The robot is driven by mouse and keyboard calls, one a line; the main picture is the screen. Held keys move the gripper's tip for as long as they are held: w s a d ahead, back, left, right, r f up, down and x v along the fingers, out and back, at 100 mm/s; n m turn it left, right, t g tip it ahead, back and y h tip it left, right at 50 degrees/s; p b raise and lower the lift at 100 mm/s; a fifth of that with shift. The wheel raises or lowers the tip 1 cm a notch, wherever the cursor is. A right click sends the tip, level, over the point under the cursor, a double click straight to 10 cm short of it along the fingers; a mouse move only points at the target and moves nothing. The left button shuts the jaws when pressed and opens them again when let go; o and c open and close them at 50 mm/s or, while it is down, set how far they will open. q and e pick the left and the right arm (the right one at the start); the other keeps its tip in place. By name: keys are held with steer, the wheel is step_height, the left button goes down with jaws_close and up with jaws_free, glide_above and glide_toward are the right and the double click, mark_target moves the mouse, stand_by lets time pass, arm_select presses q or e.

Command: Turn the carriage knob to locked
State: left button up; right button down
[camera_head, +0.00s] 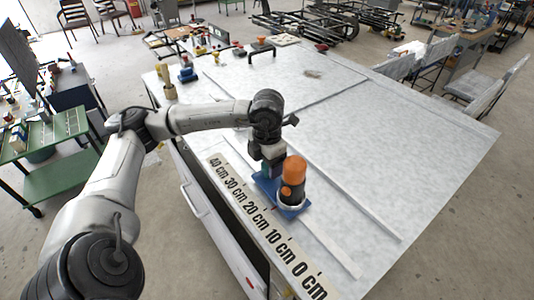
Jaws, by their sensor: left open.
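The carriage (291,211) is a blue base on the white table, beside a printed centimetre scale (262,222), near the 20 and 10 cm marks. An orange and black knob (293,180) stands upright on it. My left gripper (272,165) points down just to the left of the knob, above the blue base. Its fingertips are partly hidden by the knob and the carriage. I cannot tell whether it touches anything. The knob's locked or unlocked marking is too small to read. My right gripper is not in view.
The white table (400,150) is wide and mostly clear to the right. A black handle-shaped bracket (261,48) with an orange top stands at the back, and small blue-based parts (187,73) stand at the back left. A green cart (60,170) is off to the left.

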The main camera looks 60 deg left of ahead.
arm_select(q)
step_height(320, 180, up, 7)
steer(key=shift+r, duration=0.15)
step_height(320, 180, up, 6)
steer(key=p, duration=0.3)
steer(key=shift+r, duration=0.2)
stand_by(0.3)
